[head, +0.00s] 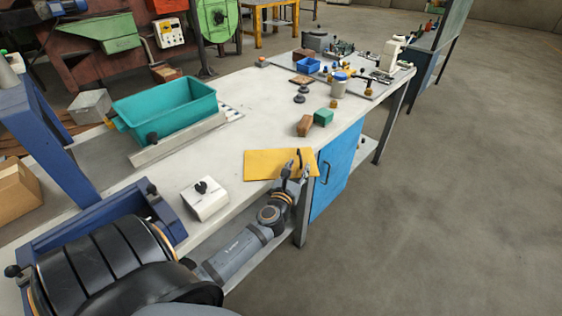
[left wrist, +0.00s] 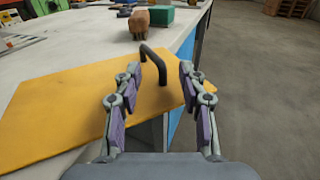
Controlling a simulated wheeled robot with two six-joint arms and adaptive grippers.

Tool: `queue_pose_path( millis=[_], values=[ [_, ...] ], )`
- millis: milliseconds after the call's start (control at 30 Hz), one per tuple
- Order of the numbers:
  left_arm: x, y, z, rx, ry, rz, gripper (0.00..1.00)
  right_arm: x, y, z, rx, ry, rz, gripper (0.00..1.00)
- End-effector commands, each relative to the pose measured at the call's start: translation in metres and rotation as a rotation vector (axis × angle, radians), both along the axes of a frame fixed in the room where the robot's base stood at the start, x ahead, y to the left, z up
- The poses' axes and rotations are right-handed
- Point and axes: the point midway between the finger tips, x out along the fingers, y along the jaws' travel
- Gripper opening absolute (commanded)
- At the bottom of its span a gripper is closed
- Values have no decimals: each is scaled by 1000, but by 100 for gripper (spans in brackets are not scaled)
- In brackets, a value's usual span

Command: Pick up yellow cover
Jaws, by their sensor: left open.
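The yellow cover (head: 268,164) is a flat plate lying on the white workbench near its front edge. In the left wrist view the cover (left wrist: 70,105) fills the middle left and carries a dark bar handle (left wrist: 153,58). My left gripper (head: 296,160) is at the cover's right end. In the left wrist view my left gripper (left wrist: 158,75) is open, with the handle showing between and beyond its fingers. I cannot tell whether the fingers touch the handle. My right gripper is not in view.
A brown block (head: 305,125) and a green block (head: 323,117) sit beyond the cover. A white box with a knob (head: 205,198) and a teal bin (head: 168,105) stand to the left. A blue cabinet (head: 338,170) is under the bench. Open floor (head: 455,200) lies right.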

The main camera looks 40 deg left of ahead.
Motion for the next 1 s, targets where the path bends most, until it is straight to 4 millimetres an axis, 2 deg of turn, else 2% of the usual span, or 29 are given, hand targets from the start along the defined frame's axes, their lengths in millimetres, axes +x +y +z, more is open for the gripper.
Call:
queue_pose_path(
  millis=[133,367,667,1000],
  values=[
    [15,5,-1,1,0,0,41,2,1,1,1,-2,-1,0],
    [16,5,-2,1,1,0,40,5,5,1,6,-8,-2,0],
    [16,5,-2,1,1,0,0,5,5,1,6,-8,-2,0],
    [16,5,-2,1,1,0,0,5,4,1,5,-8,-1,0]
  ],
)
